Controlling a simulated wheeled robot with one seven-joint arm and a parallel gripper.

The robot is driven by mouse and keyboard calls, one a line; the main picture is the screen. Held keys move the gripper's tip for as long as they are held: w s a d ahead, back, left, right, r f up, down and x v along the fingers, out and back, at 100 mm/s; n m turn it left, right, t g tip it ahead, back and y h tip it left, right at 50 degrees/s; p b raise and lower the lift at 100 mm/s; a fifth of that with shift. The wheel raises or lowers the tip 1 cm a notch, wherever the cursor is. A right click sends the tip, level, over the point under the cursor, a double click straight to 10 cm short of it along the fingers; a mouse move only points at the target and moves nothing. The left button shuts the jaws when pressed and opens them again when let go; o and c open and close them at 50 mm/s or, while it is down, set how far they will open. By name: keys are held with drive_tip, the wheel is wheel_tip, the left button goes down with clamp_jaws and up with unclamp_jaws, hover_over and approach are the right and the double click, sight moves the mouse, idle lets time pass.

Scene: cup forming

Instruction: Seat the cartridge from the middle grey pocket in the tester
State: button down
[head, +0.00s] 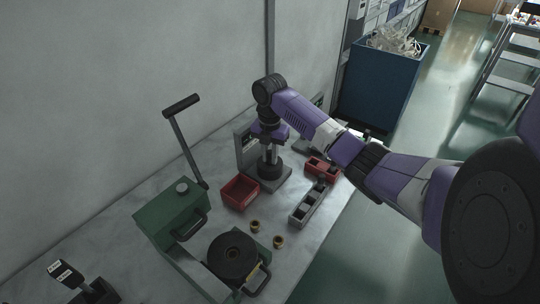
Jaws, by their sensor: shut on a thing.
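My gripper (269,153) points down over the tester (284,181), a grey base with an upright panel (243,147) at its back left. Its jaws are shut on the cartridge, which is mostly hidden by the fingers and small at this distance. Directly below is a dark round part on the tester base (269,170). I cannot tell whether the cartridge is inside it or just above it. The grey pocket rack (300,221) lies to the right and nearer, with a row of pockets. What its middle pocket holds is too small to tell.
A red bin (240,191) stands left of the tester and a red pocket block (322,168) right of it. Two brass rings (255,225) lie in front. A green lever press (170,215) and a black round fixture (232,257) fill the near left.

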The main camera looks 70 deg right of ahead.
drive_tip(key=shift+f, duration=0.1)
drive_tip(key=shift+s+a+f, duration=0.15)
drive_tip(key=shift+f, duration=0.5)
drive_tip(key=c, duration=1.3)
unclamp_jaws()
drive_tip(key=shift+f+b, duration=0.15)
drive_tip(key=shift+b, duration=0.2)
drive_tip(key=shift+s, duration=0.1)
drive_tip(key=r, duration=1.2)
drive_tip(key=shift+w+d+r, duration=0.2)
drive_tip(key=shift+d+r, duration=0.05)
drive_tip(key=shift+r, duration=0.15)
drive_tip(key=shift+a+r+p, duration=0.1)
drive_tip(key=shift+r+p, duration=0.25)
drive_tip(key=shift+r, duration=0.2)
